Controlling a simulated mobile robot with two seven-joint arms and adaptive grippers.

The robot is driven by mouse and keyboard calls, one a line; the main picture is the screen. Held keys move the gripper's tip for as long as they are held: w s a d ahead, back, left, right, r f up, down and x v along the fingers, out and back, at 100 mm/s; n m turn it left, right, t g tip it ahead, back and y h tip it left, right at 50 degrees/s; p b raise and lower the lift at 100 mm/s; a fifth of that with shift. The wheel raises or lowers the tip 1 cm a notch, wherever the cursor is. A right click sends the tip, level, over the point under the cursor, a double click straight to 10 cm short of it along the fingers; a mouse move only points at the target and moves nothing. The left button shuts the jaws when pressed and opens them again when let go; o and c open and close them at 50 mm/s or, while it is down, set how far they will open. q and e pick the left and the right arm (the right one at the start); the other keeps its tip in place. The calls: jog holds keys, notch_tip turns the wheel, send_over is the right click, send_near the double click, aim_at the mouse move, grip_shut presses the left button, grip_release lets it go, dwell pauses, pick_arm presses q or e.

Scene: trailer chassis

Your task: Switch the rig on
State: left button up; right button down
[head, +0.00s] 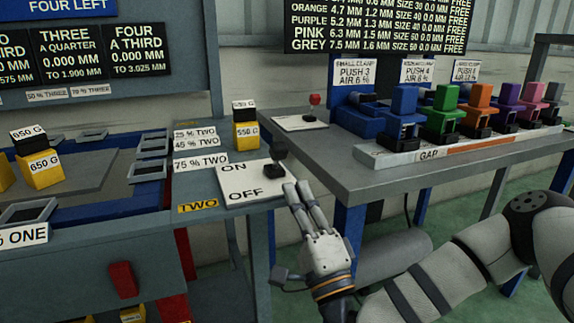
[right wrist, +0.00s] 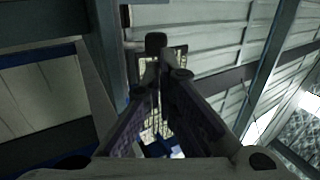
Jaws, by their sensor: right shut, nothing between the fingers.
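The switch is a white plate (head: 245,188) marked ON at its far side and OFF at its near side. It lies on the grey bench's corner, with a black lever (head: 278,152) at its right edge. I cannot tell clearly which mark the lever leans to. My right gripper (head: 296,187) is shut and empty, just in front of and below the lever, by the plate's right edge. In the right wrist view the closed fingertips (right wrist: 164,62) point at a dark knob (right wrist: 156,41), probably the lever's; contact cannot be told. My left gripper is not in view.
Several coloured clamps (head: 445,110) line the right bench (head: 365,180). Yellow 650 G weights (head: 42,170) and a 550 G weight (head: 246,134) stand on the left bench. A gap separates the benches near my gripper.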

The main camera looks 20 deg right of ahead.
aim_at(281, 155)
jog(key=x, duration=0.6)
jog(key=shift+w+r+p, duration=0.15)
jog(key=shift+p, duration=0.2)
